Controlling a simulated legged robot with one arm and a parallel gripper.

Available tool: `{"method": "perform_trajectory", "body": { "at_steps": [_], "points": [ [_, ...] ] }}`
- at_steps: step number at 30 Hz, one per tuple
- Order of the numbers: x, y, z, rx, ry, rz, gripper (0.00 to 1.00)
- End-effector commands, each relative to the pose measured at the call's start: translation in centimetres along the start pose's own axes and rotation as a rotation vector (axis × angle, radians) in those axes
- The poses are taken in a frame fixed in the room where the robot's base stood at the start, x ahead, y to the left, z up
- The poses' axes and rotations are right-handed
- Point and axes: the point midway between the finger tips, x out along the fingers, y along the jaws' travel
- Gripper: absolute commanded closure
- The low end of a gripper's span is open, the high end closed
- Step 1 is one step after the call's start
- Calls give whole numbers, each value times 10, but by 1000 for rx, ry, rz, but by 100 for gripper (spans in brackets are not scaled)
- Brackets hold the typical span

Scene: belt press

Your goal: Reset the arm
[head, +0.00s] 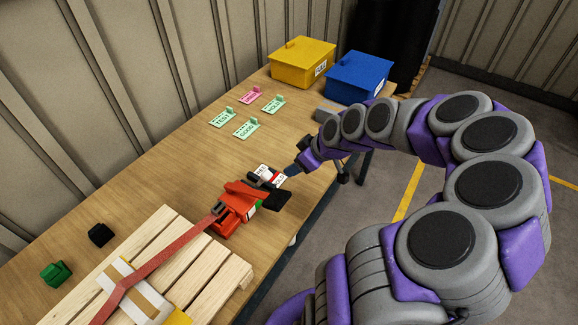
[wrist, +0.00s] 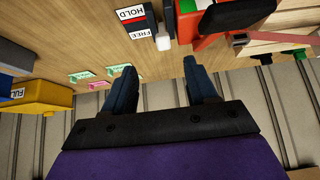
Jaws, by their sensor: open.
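My purple and grey arm reaches in from the right in the head view, with my gripper (head: 291,171) low by the table's front edge. In the wrist view my gripper (wrist: 161,75) has two dark fingers spread apart with nothing between them. The red belt press (head: 232,208) sits just left of my gripper in the head view, with a black part at its end. A HOLD/FREE label plate (wrist: 135,28) lies beyond the fingers in the wrist view. I cannot tell whether my gripper touches the press.
A wooden pallet (head: 187,262) with a strapped parcel (head: 140,291) lies in front. Green (head: 57,273) and black (head: 100,235) blocks lie left of it. Several label cards, a yellow box (head: 302,64) and a blue box (head: 358,78) stand farther back. The table's middle (head: 165,180) is clear.

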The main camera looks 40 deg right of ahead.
Motion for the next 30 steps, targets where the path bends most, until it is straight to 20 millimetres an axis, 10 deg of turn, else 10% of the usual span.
{"method": "perform_trajectory", "body": {
  "at_steps": [23, 30],
  "points": [
    [-16, 0, 0, 0, -1, -3, 43],
    [-22, -67, -18, -12, -120, -86, 43]
  ]
}}
